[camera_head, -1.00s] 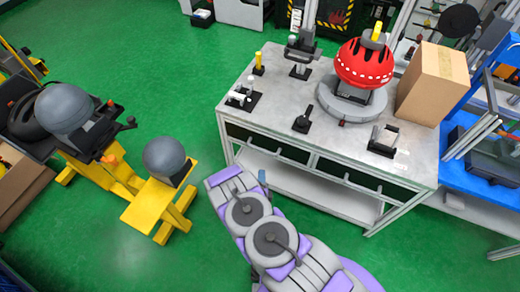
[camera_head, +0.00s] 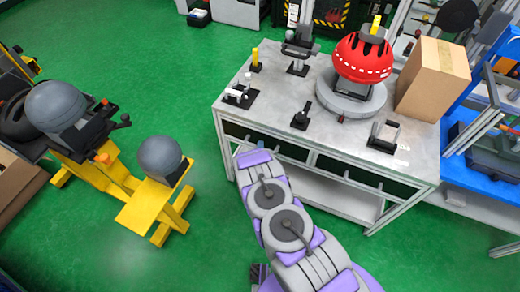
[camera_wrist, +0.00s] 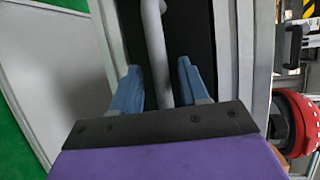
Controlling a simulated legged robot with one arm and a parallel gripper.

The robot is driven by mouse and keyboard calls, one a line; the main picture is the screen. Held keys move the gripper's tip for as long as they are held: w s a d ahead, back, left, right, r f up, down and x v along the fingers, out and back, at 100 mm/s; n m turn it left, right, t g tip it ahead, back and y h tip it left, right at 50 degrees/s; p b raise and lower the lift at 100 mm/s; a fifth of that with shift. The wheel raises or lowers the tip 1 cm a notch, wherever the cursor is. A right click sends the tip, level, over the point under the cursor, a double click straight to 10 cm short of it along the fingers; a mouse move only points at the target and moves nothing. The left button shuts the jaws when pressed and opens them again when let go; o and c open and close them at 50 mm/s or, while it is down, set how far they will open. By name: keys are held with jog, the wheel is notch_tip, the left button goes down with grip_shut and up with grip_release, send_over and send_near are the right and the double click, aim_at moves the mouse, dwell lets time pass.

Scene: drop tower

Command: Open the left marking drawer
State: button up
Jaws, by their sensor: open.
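The left marking drawer has a dark front (camera_head: 290,149) under the grey worktop, and it looks closed in the head view. My arm covers part of this front. In the wrist view, a grey bar handle (camera_wrist: 155,40) runs across the dark drawer front (camera_wrist: 190,35). My gripper (camera_wrist: 158,80) has two blue fingers, apart, one on each side of the handle. The handle lies between the fingers, with a gap visible on the right side. Whether either finger touches it is hard to tell.
The right drawer (camera_head: 360,177) is beside the left one under the worktop (camera_head: 285,95). A red helmet (camera_head: 363,58) on a round base, a cardboard box (camera_head: 433,80) and small black fixtures stand on top. A yellow stand (camera_head: 150,207) with grey domes is on the green floor, left.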

jog(key=shift+w+f, duration=0.15)
jog(key=shift+w, duration=0.55)
grip_shut()
